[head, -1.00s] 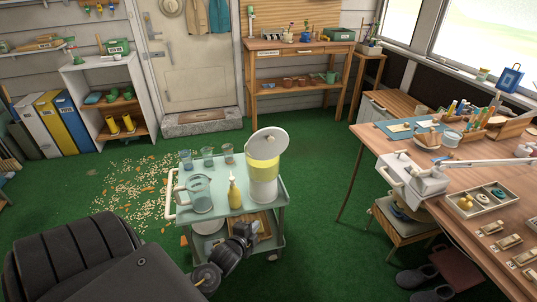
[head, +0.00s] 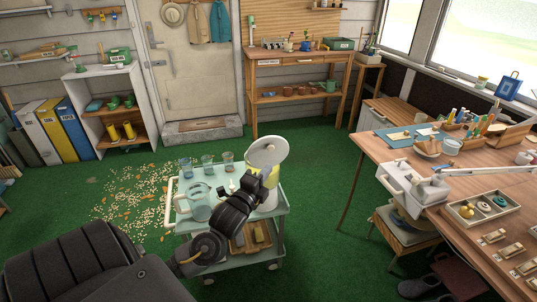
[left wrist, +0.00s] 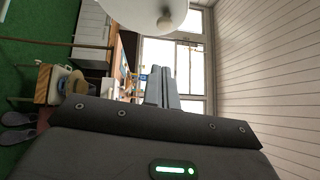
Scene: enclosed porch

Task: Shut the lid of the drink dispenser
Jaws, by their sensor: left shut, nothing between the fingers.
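The drink dispenser (head: 271,198) stands on the right part of the trolley's top shelf, with yellow drink inside. Its round pale lid (head: 266,151) is tipped up, facing me, with a small knob at its centre. The lid also shows at the top of the left wrist view (left wrist: 140,10). My left gripper (head: 270,168) is shut and empty, in front of the dispenser near the lid's lower edge, and hides much of the jar. Its closed fingers show in the left wrist view (left wrist: 162,88). I cannot tell whether they touch the lid. My right gripper is out of view.
The green trolley (head: 182,228) also carries a jug (head: 198,203) and several glasses (head: 208,162); my arm mostly hides the yellow bottle. A wooden workbench (head: 385,152) stands at right. Spilled bits (head: 135,195) lie on the green floor at left.

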